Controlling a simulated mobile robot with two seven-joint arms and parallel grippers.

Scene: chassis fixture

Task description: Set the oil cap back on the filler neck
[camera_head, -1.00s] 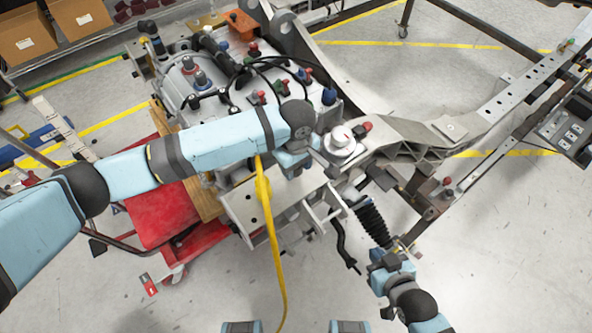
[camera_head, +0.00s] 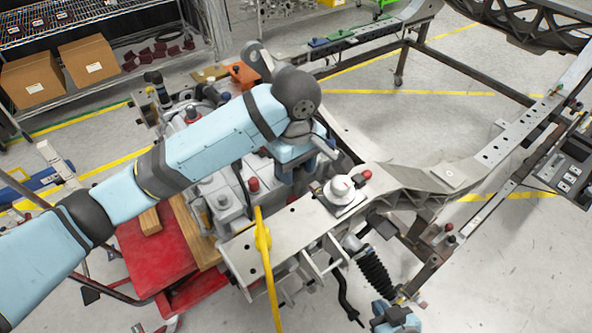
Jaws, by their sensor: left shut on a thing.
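My left arm comes in from the left. Its gripper (camera_head: 318,148) is over the right side of the engine, just behind a white round part (camera_head: 340,187) on the frame rail. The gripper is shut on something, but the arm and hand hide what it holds. I cannot make out the oil cap or the filler neck. My right gripper (camera_head: 400,300) is at the bottom edge, right of centre, in front of a black spring strut (camera_head: 376,270). Its fingers are too small and cut off to judge.
The engine (camera_head: 222,205) sits partly behind my left arm. A red cart (camera_head: 150,245) stands at left. The chassis rail (camera_head: 430,178) runs right. Shelves with boxes (camera_head: 90,58) stand at the back left.

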